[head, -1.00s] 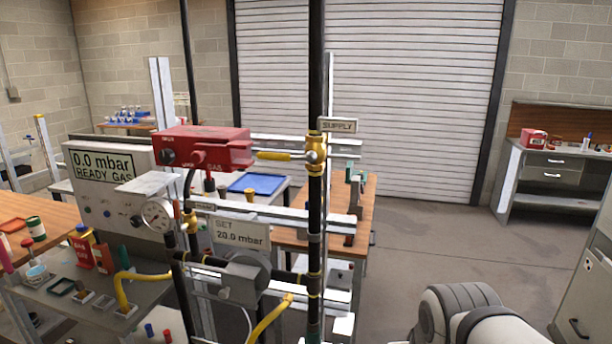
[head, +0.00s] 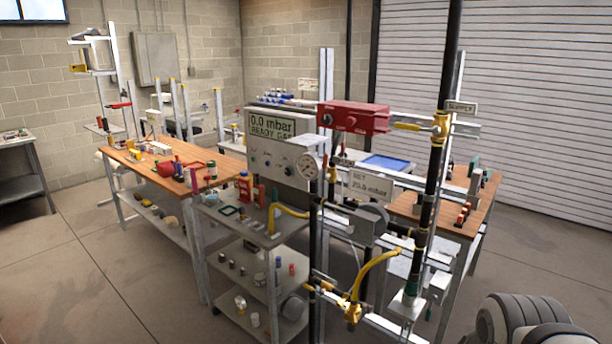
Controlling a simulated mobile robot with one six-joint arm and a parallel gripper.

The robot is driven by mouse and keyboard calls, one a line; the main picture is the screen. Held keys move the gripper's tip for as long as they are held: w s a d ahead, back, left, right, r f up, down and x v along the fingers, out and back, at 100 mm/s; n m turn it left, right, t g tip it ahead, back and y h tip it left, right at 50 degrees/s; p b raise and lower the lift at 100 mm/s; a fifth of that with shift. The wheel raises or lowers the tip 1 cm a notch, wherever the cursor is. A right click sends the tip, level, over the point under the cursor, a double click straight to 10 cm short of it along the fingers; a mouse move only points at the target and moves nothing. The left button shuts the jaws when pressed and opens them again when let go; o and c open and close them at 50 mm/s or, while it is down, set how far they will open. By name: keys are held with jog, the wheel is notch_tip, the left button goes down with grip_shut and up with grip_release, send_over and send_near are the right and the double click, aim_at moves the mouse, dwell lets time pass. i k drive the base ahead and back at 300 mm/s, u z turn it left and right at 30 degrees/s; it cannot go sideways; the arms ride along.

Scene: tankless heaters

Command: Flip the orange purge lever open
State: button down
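The gas test rig stands right of centre in the head view. A yellow lever (head: 406,126) lies about level beside the brass supply valve (head: 440,128) on the black upright pipe. Low on the rig, a yellow hose (head: 374,272) curves down to a small yellow-orange fitting (head: 353,312). I cannot tell for sure which part is the orange purge lever, or how it is set. My gripper is out of view. Only a rounded grey part of my arm shows at the lower right, apart from the rig.
A red gas unit (head: 352,118), a gauge (head: 308,167) and a display (head: 272,124) reading 0.0 mbar are on the rig. A grey shelf cart (head: 232,213) stands to its left. A wooden workbench (head: 134,166) stands farther left. The floor at the left front is clear.

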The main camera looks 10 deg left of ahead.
aim_at(326, 177)
jog(key=z, duration=1.1)
jog(key=k, duration=0.25)
jog(key=u, duration=2)
jog(key=i, duration=1.1)
jog(key=z, duration=0.75)
jog(key=i, duration=0.75)
jog(key=z, duration=0.45)
